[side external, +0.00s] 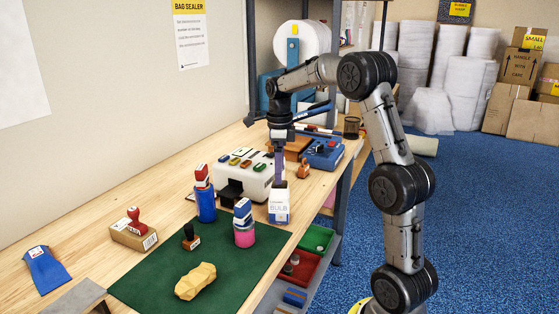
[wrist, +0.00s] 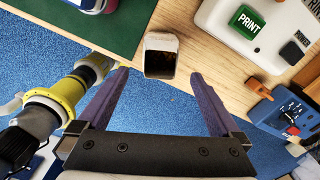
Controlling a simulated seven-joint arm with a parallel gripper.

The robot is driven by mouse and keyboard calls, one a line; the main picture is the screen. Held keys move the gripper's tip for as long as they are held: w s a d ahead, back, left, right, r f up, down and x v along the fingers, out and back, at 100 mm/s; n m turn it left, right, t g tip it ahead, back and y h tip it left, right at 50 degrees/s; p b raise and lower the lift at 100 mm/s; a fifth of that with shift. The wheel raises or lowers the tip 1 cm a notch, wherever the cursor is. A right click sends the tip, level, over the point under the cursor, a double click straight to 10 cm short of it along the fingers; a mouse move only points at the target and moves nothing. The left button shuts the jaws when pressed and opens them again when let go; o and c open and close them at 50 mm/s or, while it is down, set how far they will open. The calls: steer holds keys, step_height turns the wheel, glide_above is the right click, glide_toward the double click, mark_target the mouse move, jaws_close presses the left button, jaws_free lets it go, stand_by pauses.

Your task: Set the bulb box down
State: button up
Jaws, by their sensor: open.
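The bulb box (side external: 279,208) is a small white carton with blue print. It stands upright on the wooden bench near its front edge, beside the corner of the green mat. In the wrist view the box (wrist: 161,42) shows a pale rim around a dark top. My gripper (side external: 279,180) is directly above the box, pointing down. Its purple fingers are spread apart in the wrist view (wrist: 159,76), with the box just beyond the tips and nothing held between them. In the side view the fingers overlap, and the exact gap to the box is hard to tell.
A white label machine (side external: 243,178) stands behind the box, and a blue device (side external: 322,154) is further back. Bins (side external: 300,267) sit below the bench edge.

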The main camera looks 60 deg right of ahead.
steer(key=s+a+r+n+t, duration=0.1)
steer(key=s+a+r+n, duration=0.3)
steer(key=a+n, duration=0.4)
steer(key=s+a+r+n+t, duration=0.2)
steer(key=s+a+r+n, duration=0.2)
steer(key=a+n, duration=0.4)
steer(key=s+a+f+n+t, duration=0.1)
steer(key=s+a+f+n, duration=0.1)
steer(key=s+a+n, duration=0.2)
steer(key=s+a+f+n+t, duration=0.1)
steer(key=s+a+n, duration=0.3)
steer(key=s+n, duration=0.4)
steer(key=f+n, duration=0.1)
steer(key=n, duration=0.2)
steer(key=shift+f+n+t, duration=0.3)
steer(key=shift+f, duration=0.05)
